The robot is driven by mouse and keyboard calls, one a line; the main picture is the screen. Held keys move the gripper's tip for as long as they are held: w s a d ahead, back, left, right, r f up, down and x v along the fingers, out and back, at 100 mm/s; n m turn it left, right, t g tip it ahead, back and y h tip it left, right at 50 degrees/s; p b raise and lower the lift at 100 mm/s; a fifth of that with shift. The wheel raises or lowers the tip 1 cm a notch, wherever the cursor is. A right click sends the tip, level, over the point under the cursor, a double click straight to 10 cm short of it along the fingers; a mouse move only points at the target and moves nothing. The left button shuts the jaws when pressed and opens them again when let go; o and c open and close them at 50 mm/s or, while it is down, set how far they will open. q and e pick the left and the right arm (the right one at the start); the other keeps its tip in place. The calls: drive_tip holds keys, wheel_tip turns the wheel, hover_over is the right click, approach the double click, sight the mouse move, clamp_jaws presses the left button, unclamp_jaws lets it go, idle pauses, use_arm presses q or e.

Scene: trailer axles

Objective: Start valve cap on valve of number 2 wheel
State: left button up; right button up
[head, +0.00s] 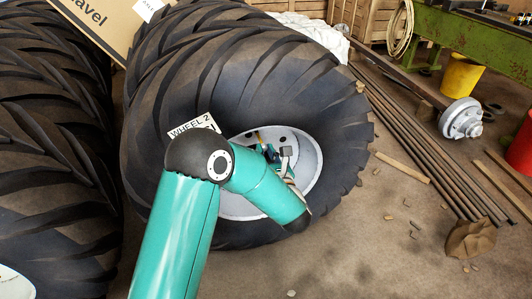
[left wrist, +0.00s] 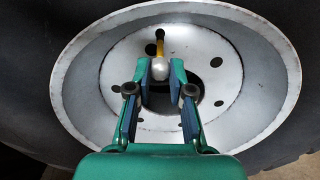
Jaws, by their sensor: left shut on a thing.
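The number 2 wheel (head: 300,80) is a big tyre with a pale rim, marked by a "WHEEL 2" card (head: 192,127). Its rim (left wrist: 90,75) fills most of the left wrist view. My left gripper (left wrist: 161,72) is shut on the valve cap (left wrist: 160,70), a small silvery rounded piece between the fingertips. The yellow valve (left wrist: 160,42) stands in line just beyond the cap; I cannot tell whether they touch. In the head view my left gripper (head: 272,152) is inside the rim, partly hidden by my arm. My right gripper is not in view.
Another large tyre (head: 50,140) stands at the left. Long metal bars (head: 420,150) and a hub (head: 462,119) lie to the right, with a yellow bucket (head: 461,76) behind. Small wood scraps dot the otherwise open floor at the lower right.

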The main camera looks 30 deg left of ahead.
use_arm(q)
drive_tip(key=shift+w+a, duration=0.35)
drive_tip(key=shift+a, duration=0.05)
drive_tip(key=shift+o, duration=1.3)
clamp_jaws()
